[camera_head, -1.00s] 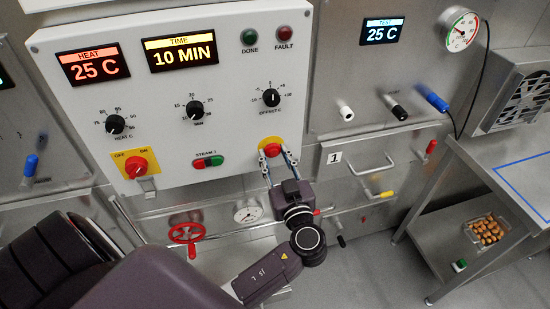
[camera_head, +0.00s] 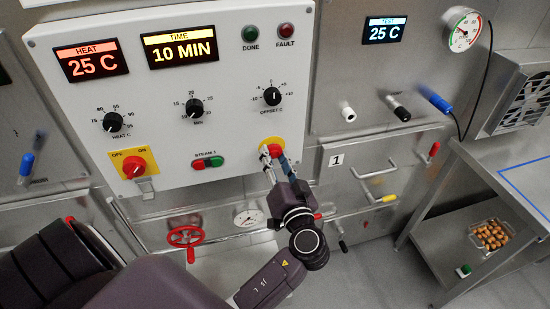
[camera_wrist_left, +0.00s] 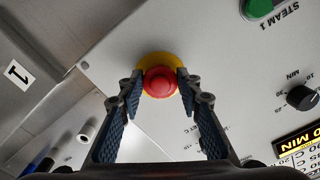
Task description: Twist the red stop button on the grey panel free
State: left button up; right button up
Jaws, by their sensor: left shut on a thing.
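The red stop button (camera_head: 275,149) sits on a yellow backing (camera_head: 268,142) near the lower right corner of the grey panel (camera_head: 224,110). In the left wrist view the red button (camera_wrist_left: 160,84) is between the two fingertips, with the yellow ring (camera_wrist_left: 152,58) behind it. My left gripper (camera_head: 273,156) is shut on the button, one finger on each side. It also shows in the left wrist view (camera_wrist_left: 160,86). The fingers hide the button's sides. My right gripper is not in view.
A red-yellow switch (camera_head: 133,167), a red-green STEAM 1 button (camera_head: 208,162) and black dials (camera_head: 193,109) share the panel. Below are a red handwheel (camera_head: 185,236) and a gauge (camera_head: 248,217). A steel table (camera_head: 500,165) with a basket of brown items (camera_head: 491,235) stands right.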

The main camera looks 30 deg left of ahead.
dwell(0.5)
pick_arm(q)
jog(key=o, duration=1.2)
jog(key=shift+c, duration=0.2)
jog(key=v, duration=1.2)
jog(key=shift+a, duration=0.1)
